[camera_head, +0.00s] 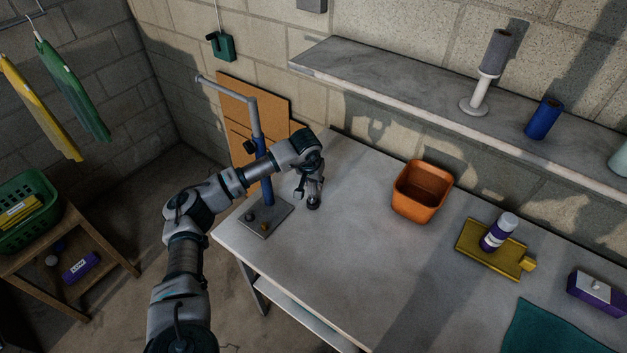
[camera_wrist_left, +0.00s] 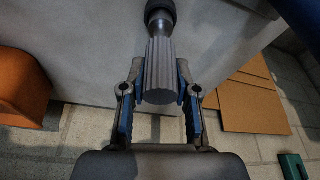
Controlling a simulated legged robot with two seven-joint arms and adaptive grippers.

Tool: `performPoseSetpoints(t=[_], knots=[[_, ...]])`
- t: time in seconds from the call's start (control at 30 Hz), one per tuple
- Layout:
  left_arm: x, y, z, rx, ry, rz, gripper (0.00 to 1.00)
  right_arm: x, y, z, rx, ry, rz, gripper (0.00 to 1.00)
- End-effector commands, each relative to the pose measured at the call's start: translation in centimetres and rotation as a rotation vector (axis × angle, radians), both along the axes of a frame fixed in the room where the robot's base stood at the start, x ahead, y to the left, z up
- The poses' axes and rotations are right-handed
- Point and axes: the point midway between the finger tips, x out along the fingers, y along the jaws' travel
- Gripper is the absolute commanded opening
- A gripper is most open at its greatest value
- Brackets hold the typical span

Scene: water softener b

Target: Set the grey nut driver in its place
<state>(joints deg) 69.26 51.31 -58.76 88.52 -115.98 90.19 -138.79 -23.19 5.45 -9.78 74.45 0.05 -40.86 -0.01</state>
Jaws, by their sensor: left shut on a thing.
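The grey nut driver (camera_wrist_left: 160,62) has a ribbed grey handle and a dark round end, and it fills the gap between my left fingers in the left wrist view. My left gripper (camera_wrist_left: 160,92) is shut on its handle. In the head view my left gripper (camera_head: 308,188) is over the left part of the grey bench, just right of the blue post. The nut driver's dark end (camera_head: 313,204) points down there, close to the bench top; I cannot tell whether it touches. My right gripper is not in view.
A stand with a blue post (camera_head: 266,188) and grey base plate (camera_head: 279,214) is close left of the gripper. An orange bin (camera_head: 421,190) and a yellow tray (camera_head: 487,258) with a bottle are further right. A shelf (camera_head: 400,80) runs along the wall. The bench middle is clear.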

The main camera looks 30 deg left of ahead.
Motion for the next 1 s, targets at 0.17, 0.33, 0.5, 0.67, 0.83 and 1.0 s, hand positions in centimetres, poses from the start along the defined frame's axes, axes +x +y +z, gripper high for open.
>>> performPoseSetpoints(t=[0.17, 0.33, 0.5, 0.67, 0.83, 1.0], knots=[[0.0, 0.0, -0.6, 0.0, -0.001, 0.0, 0.0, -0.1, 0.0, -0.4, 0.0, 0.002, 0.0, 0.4], [0.0, 0.0, -1.1, 0.0, 0.0, 0.0, 0.0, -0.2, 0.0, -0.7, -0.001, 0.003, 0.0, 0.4], [0.0, 0.0, -1.4, 0.0, -0.001, 0.0, 0.0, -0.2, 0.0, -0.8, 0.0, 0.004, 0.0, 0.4], [0.0, 0.0, -1.4, 0.0, 0.0, 0.0, 0.0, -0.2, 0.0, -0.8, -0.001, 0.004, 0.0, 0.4], [0.0, 0.0, -1.4, 0.0, 0.0, 0.0, 0.43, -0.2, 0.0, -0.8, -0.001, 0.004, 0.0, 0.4], [0.0, 0.0, -1.4, 0.0, 0.0, 0.0, 0.6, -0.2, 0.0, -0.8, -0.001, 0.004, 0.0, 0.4]])
